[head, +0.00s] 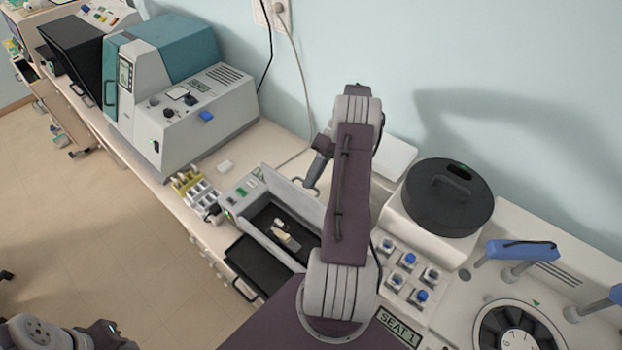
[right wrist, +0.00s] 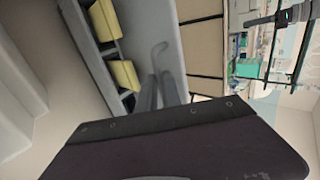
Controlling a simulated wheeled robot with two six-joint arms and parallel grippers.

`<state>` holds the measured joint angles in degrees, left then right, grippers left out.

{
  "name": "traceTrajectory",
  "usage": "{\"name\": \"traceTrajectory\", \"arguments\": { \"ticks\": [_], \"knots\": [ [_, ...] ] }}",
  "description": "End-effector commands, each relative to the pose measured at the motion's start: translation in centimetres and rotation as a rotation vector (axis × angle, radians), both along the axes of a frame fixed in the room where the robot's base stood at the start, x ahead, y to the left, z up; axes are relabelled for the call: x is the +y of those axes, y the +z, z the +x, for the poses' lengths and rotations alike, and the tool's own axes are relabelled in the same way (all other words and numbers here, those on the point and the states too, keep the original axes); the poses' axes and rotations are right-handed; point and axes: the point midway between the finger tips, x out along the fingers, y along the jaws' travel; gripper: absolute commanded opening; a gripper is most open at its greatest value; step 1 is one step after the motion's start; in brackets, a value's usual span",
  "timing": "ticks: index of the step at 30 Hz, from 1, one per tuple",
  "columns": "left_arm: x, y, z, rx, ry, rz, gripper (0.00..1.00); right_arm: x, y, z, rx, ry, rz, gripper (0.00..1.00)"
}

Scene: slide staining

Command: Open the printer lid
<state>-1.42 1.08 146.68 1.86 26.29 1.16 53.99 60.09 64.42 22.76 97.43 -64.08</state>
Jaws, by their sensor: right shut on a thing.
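The printer (head: 229,214) is a low pale box on the bench with a dark interior and small light-coloured blocks inside. Its pale lid (head: 290,188) appears raised along the back of the opening, partly hidden by my right arm. My right gripper (head: 311,180) is at the lid's upper edge, shut on what looks like its handle. In the right wrist view, the fingers (right wrist: 160,92) meet at the grey lid (right wrist: 165,22), beside yellow blocks (right wrist: 124,74). Part of my left arm shows at the lower left; its fingers cannot be made out.
A teal and grey machine (head: 185,85) stands at the back left. A black round-lidded unit (head: 447,197) and blue-capped bottles (head: 408,259) are to the right. A yellow rack (head: 192,187) stands left of the printer. A black tray (head: 255,262) juts out in front.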

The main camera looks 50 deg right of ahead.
Motion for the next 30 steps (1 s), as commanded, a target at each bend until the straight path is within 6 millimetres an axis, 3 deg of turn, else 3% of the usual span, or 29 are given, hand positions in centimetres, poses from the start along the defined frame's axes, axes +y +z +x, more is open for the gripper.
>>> {"name": "traceTrajectory", "arguments": {
  "ticks": [2,5,6,17,28,30],
  "knots": [
    [0.0,-0.1,0.0,0.0,0.0,0.0,0.36,0.0,-0.4,-0.1,0.005,0.003,-0.001,0.0],
    [0.0,-0.1,0.0,0.0,0.0,0.0,0.36,0.0,-0.4,-0.1,0.005,0.002,-0.001,0.28],
    [0.0,-0.1,0.0,0.0,0.0,0.0,0.36,0.0,-0.4,-0.1,0.005,0.002,-0.001,0.31],
    [0.0,-0.3,0.0,0.0,0.0,0.0,0.36,-0.3,0.0,0.0,0.001,0.001,-0.001,0.31],
    [0.0,-1.9,0.0,0.0,0.0,0.0,0.36,-3.8,2.9,0.3,0.001,0.0,-0.003,0.31],
    [0.0,0.9,0.0,0.001,0.0,0.0,0.36,-4.1,4.7,0.3,0.005,0.001,0.003,0.31]
  ]
}}
